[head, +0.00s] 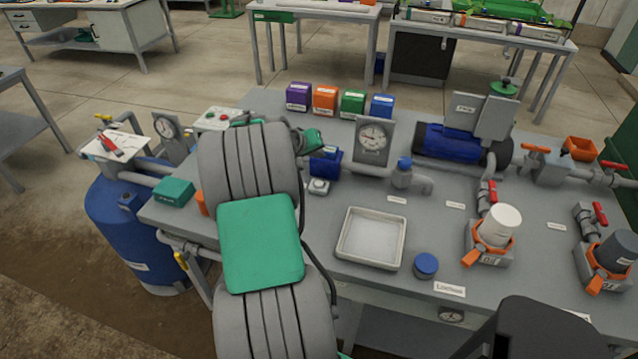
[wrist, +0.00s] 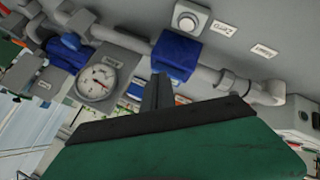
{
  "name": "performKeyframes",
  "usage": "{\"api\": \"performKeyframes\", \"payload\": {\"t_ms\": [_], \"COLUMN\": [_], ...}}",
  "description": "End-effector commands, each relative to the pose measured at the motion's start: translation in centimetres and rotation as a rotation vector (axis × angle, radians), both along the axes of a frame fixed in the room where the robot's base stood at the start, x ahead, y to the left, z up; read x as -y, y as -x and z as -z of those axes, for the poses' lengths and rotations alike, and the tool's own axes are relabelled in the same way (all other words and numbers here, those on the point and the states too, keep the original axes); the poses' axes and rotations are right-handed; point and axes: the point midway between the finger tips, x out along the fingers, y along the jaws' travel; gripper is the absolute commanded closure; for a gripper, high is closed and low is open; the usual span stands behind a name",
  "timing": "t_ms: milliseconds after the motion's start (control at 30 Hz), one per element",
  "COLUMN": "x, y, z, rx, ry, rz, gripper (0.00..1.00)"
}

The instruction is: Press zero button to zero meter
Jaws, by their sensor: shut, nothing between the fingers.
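A small grey box with a round white button (head: 319,186) sits on the skid top, in front of a dark blue block (head: 327,163) on the pipe. In the wrist view the button (wrist: 187,21) is near the top edge, with a small label beside it. The blue block (wrist: 178,52) lies between the button and my fingers there. My gripper (wrist: 158,82) is shut and empty, its tips pointing toward the blue block and apart from the button. In the head view my arm covers part of the bench and the fingers cannot be made out.
A dial gauge (head: 373,140) stands right of the blue block. A pale tray (head: 371,238) and a blue cap (head: 425,265) are on the bench front. Several coloured boxes line the back edge. A teal box (head: 174,192) is at left. Bench space between button and tray is clear.

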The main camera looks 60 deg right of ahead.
Motion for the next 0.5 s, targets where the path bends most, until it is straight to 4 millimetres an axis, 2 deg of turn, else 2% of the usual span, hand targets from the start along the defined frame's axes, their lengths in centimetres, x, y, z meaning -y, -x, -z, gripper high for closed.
{"api": "performKeyframes", "payload": {"t_ms": [267, 500], "x": [-0.1, -0.1], "y": [-0.1, -0.1], "z": [0.8, 4.0], "rx": [0.001, 0.001], "ry": [-0.001, -0.002], "rz": [-0.001, -0.002], "gripper": [1.00, 1.00]}}
